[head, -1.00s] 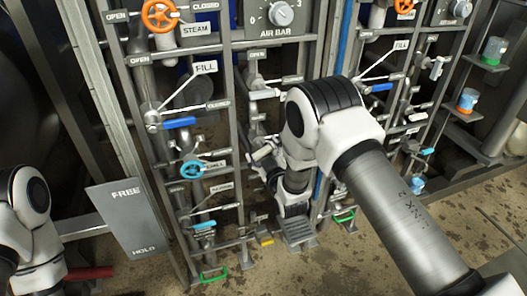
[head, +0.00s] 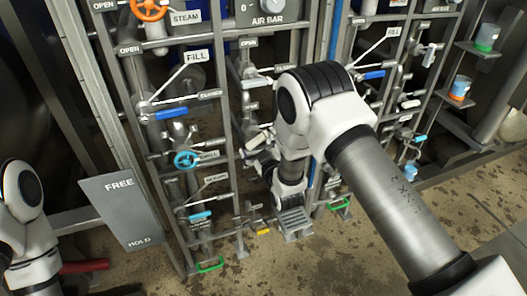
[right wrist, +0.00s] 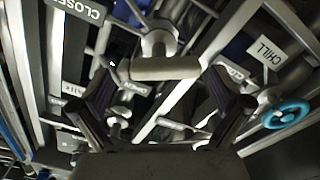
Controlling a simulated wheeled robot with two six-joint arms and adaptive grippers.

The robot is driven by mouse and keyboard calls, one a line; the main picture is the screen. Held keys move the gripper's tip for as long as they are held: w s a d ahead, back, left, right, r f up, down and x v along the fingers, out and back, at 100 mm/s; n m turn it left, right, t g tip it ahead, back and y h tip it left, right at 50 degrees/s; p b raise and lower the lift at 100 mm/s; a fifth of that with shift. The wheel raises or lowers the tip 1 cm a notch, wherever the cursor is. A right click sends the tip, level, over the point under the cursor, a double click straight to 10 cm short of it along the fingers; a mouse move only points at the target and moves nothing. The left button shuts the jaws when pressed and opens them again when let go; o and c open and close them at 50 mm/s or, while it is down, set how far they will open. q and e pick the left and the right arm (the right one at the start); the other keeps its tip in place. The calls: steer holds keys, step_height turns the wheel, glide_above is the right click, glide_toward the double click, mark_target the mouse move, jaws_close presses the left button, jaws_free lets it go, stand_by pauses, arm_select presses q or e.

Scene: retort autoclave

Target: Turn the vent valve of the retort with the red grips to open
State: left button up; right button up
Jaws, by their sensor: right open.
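In the right wrist view a pale grey bar-shaped valve handle (right wrist: 165,68) lies across the space between my right gripper's (right wrist: 163,80) two dark fingers. The fingers are open, one near each end of the handle; I cannot tell whether either touches it. In the head view my right gripper (head: 262,160) is at the middle pipe column, largely hidden by my own wrist and forearm. A pale handle (head: 257,140) shows just above it. No vent label is readable. A red bar (head: 84,266) shows at the lower left. My left gripper is out of view.
The left column carries an orange steam wheel (head: 149,8), a blue fill lever (head: 171,113) and a blue chill wheel (head: 186,160). A FREE/HOLD plate (head: 128,212) stands at left. Shelves with small jars (head: 460,87) are at right. Frame posts flank the gripper closely.

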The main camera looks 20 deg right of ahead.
steer(key=s, duration=1)
steer(key=shift+s+d, duration=0.15)
steer(key=shift+s, duration=0.2)
stand_by(0.3)
